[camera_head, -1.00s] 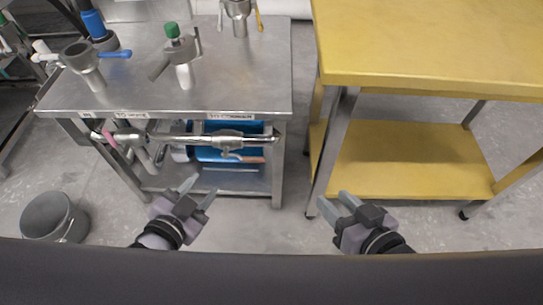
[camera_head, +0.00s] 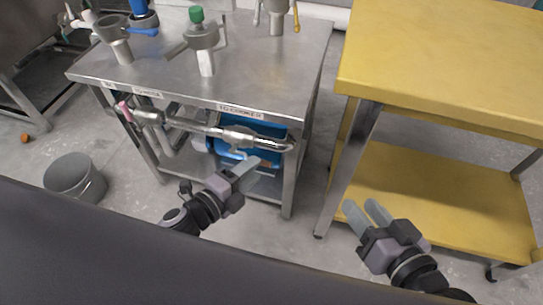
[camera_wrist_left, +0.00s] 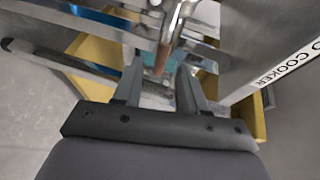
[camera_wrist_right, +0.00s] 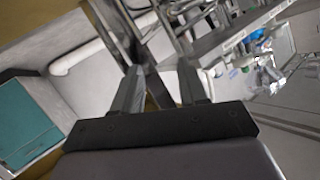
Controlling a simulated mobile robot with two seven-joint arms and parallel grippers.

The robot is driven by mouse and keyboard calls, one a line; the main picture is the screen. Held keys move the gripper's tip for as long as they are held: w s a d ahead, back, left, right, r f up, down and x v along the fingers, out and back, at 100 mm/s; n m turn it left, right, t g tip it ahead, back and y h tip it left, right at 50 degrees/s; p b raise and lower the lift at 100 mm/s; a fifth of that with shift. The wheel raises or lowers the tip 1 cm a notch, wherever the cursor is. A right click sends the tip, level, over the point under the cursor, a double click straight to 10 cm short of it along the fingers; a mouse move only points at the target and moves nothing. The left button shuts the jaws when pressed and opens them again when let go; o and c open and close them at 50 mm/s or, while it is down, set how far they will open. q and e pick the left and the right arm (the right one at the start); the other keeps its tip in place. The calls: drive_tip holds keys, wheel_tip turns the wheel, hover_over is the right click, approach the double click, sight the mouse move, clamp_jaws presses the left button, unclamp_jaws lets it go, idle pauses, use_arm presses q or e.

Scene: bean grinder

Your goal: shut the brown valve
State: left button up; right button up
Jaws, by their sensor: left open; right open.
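The brown valve handle (camera_wrist_left: 162,55) shows in the left wrist view, in line with the gap between the fingers. I cannot tell how far beyond the tips it is. In the head view it is mostly hidden behind my left gripper, below the metal pipe (camera_head: 205,129) under the "TO COOKER" label (camera_head: 241,111). My left gripper (camera_head: 249,169) is open and empty in front of the pipe; its fingers also show in the left wrist view (camera_wrist_left: 160,75). My right gripper (camera_head: 365,208) is open and empty in front of the yellow table.
The steel table (camera_head: 150,75) carries several grey valves and funnels. A pink handle (camera_head: 125,111) is at the pipe's left end. A blue container (camera_head: 268,133) sits below. The yellow table (camera_head: 440,65) stands right, a grey bucket (camera_head: 75,178) left on the floor.

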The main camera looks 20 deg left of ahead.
use_arm(q)
drive_tip(key=b+x, duration=0.1)
drive_tip(key=x, duration=0.5)
drive_tip(key=shift+w, duration=0.15)
clamp_jaws()
